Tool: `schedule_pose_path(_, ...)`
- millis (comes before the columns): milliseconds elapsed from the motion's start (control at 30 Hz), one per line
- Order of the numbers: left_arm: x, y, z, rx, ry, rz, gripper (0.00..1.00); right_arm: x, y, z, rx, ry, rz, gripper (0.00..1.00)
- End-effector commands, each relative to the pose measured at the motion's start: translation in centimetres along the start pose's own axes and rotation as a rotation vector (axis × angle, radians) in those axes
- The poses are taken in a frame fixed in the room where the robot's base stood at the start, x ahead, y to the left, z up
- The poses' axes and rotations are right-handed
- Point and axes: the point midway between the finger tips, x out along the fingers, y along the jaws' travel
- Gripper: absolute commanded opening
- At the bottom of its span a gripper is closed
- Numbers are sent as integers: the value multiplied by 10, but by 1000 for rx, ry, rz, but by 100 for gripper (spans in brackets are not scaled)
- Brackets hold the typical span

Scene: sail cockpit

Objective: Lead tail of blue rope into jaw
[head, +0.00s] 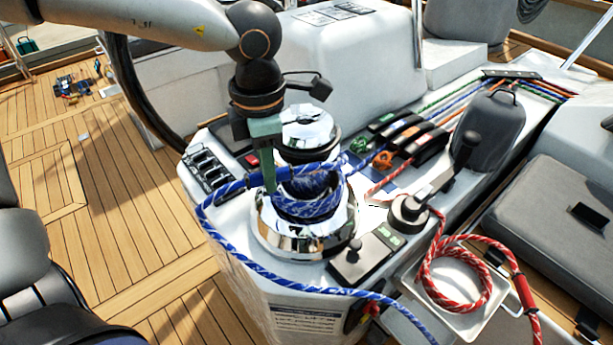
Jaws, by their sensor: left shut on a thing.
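The chrome winch (305,232) stands upright on the white console, with several turns of blue rope (310,205) around its drum. My left gripper (268,172) points down in front of the drum's upper left side and is shut on the blue rope. From the gripper, the rope's tail runs left, loops down at the winch's left and trails along the console's front edge to the lower right. The self-tailing jaw is near the winch's chrome top (308,130), partly hidden by my gripper; I cannot tell whether rope lies in it. My right gripper is not in view.
Rope clutches (405,135) stand behind the winch. A winch handle (430,190) and a small black control panel (365,258) are to its right. A coiled red rope (455,280) lies in a white tray at the lower right.

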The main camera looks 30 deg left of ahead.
Motion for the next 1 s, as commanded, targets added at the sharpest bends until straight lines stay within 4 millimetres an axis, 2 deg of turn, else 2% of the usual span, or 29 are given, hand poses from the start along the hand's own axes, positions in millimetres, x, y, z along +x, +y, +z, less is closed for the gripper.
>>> schedule_pose_path(100, 0, 4, -4, 53, -2, 0, 0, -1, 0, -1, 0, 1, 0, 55)
schedule_pose_path(433, 0, 7, -5, 78, -2, 0, 0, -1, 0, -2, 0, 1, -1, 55)
schedule_pose_path(700, 0, 25, -17, 267, -1, -1, 0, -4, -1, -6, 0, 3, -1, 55)
schedule_pose_path(733, 0, 25, -17, 275, -1, 0, 22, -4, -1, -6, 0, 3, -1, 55)
schedule_pose_path(1000, 0, 24, -16, 270, 0, 0, 52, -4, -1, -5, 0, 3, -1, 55)
